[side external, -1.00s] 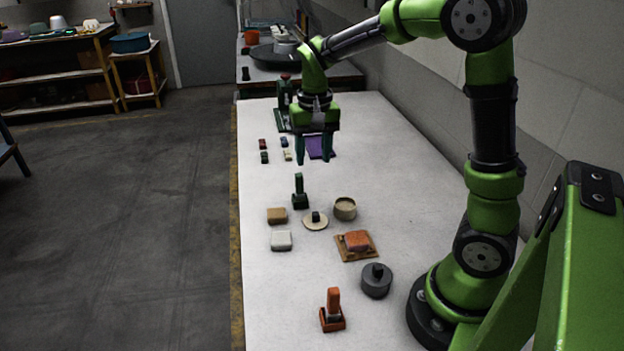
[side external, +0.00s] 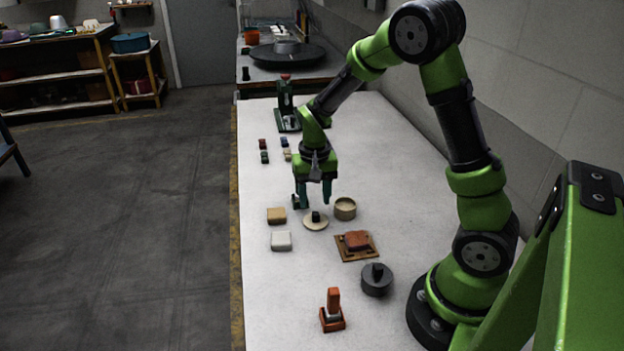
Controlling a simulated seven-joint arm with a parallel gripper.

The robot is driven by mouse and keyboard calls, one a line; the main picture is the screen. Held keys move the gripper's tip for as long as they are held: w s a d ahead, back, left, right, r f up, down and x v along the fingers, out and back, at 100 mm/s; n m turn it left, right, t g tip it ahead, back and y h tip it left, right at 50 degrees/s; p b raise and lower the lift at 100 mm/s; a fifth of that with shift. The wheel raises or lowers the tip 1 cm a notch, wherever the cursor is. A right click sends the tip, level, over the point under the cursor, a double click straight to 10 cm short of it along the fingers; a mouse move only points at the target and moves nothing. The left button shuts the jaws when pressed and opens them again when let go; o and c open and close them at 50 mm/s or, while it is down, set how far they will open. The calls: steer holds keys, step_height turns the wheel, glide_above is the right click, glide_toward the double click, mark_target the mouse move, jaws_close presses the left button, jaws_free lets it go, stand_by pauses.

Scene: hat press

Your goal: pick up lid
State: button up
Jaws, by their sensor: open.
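The lid (side external: 311,225), a flat pale beige disc with a dark upright knob, lies on the white table near the middle of the view. A round beige container (side external: 345,208) with an open top stands just right of and behind it, apart from the lid. My gripper (side external: 312,197) is open and points down, its teal fingers above and slightly behind the lid, around or in front of nothing I can see held. The dark green upright-handled tool is mostly hidden behind the left finger.
Around the lid are a tan block (side external: 276,215), a white block (side external: 281,241), a red block on a wooden board (side external: 346,255), a dark grey knobbed disc (side external: 376,281) and an orange handled tool (side external: 332,312). A green press (side external: 286,110) stands at the back. The right-rear table is clear.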

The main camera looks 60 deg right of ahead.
mark_target(315, 212)
steer(key=f, duration=0.4)
steer(key=shift+s, duration=0.2)
jaws_close()
